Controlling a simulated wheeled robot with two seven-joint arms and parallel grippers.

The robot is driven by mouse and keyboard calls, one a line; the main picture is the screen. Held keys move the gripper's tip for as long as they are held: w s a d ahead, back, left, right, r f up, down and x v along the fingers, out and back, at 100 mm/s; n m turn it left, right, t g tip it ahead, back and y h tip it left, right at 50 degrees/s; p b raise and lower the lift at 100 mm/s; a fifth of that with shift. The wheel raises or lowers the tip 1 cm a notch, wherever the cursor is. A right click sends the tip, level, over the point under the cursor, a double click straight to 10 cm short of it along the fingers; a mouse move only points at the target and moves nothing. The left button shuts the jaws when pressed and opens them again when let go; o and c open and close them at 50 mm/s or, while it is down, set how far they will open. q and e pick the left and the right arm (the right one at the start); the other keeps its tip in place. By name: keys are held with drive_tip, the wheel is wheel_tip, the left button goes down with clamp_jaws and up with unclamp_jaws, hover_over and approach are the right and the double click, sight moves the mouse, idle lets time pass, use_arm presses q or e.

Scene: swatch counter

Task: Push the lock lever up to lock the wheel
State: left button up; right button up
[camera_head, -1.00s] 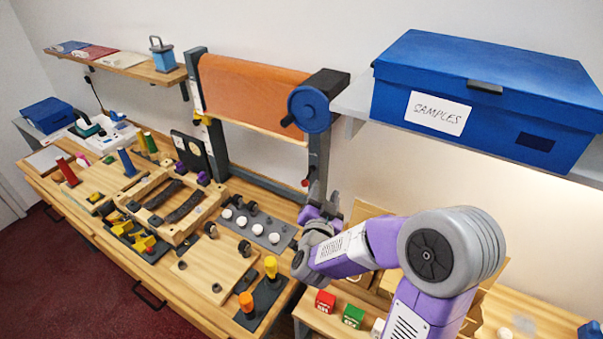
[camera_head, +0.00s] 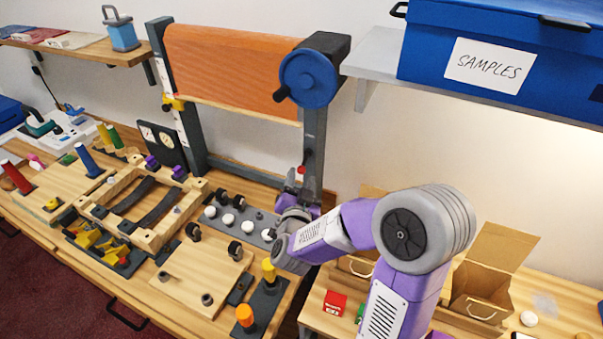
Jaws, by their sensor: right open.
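The blue wheel (camera_head: 308,79) with a dark crank knob is on the upper right of the frame that carries the orange cloth (camera_head: 232,75). The lock lever, with a small red knob (camera_head: 302,170), is low on the frame's right grey post (camera_head: 314,140). My right gripper (camera_head: 296,178) is open, raised at the foot of that post, close to the red knob. Its fingers are small and partly hidden by its own wrist, so I cannot tell whether they touch the lever. My left gripper is not in view.
A blue SAMPLES box (camera_head: 500,55) stands on a shelf at upper right. A board with white knobs (camera_head: 239,202) lies just left of my right gripper.

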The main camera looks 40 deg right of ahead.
sight(303, 171)
drive_tip(key=shift+d+f+b, duration=0.1)
drive_tip(key=shift+f+b, duration=0.25)
drive_tip(key=shift+f, duration=0.3)
drive_tip(key=x, duration=0.7)
drive_tip(key=shift+w+d+p, duration=0.15)
drive_tip(key=shift+w+p, duration=0.05)
drive_tip(key=shift+p, duration=0.1)
drive_tip(key=shift+c, duration=0.3)
clamp_jaws()
